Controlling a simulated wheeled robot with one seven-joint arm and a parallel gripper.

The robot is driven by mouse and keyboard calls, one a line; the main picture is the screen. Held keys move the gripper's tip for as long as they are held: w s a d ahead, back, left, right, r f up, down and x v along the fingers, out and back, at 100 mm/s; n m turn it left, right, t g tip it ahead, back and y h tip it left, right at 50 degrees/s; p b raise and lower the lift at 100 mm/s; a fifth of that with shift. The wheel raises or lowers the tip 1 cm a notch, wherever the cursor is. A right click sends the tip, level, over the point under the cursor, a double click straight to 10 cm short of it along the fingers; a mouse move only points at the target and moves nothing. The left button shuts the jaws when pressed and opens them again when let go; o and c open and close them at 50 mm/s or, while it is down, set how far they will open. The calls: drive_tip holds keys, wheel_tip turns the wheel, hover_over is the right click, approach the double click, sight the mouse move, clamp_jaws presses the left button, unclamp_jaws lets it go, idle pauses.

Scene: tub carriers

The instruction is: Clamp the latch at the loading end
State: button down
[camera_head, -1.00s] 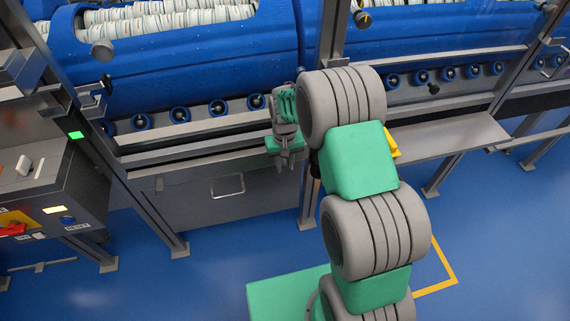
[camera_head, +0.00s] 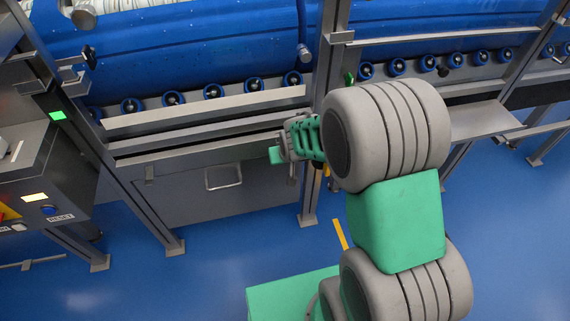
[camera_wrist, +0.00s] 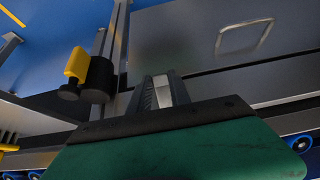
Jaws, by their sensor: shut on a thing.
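My gripper (camera_head: 283,154) is small in the head view, at the front of the steel frame by the middle post, partly hidden by my arm. In the wrist view, the dark fingers of my gripper (camera_wrist: 161,93) are closed on a light grey metal piece (camera_wrist: 163,90). I cannot tell for certain that this piece is the latch. Left of the fingers in the wrist view, a black round fitting with a yellow block (camera_wrist: 78,64) stands apart from them, beside a metal post. My arm hides much around the middle post in the head view.
A blue tub (camera_head: 200,50) lies behind a row of rollers (camera_head: 213,92). Below is a steel panel with a handle (camera_head: 223,177). The middle post (camera_head: 309,205) stands close to my gripper. A control box (camera_head: 35,185) is at left. Blue floor in front is open.

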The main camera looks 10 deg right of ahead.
drive_tip(key=f+t+b, duration=0.1)
drive_tip(key=t+b, duration=0.2)
drive_tip(key=b, duration=0.3)
drive_tip(key=w+f+t+b, duration=0.1)
drive_tip(key=t+b, duration=0.2)
drive_tip(key=b, duration=0.4)
drive_tip(key=w+f+t+b, duration=0.1)
drive_tip(key=f+t+b, duration=0.1)
drive_tip(key=b, duration=0.5)
drive_tip(key=shift+w+t, duration=0.15)
drive_tip(key=shift+t, duration=0.35)
drive_tip(key=c, duration=1.2)
unclamp_jaws()
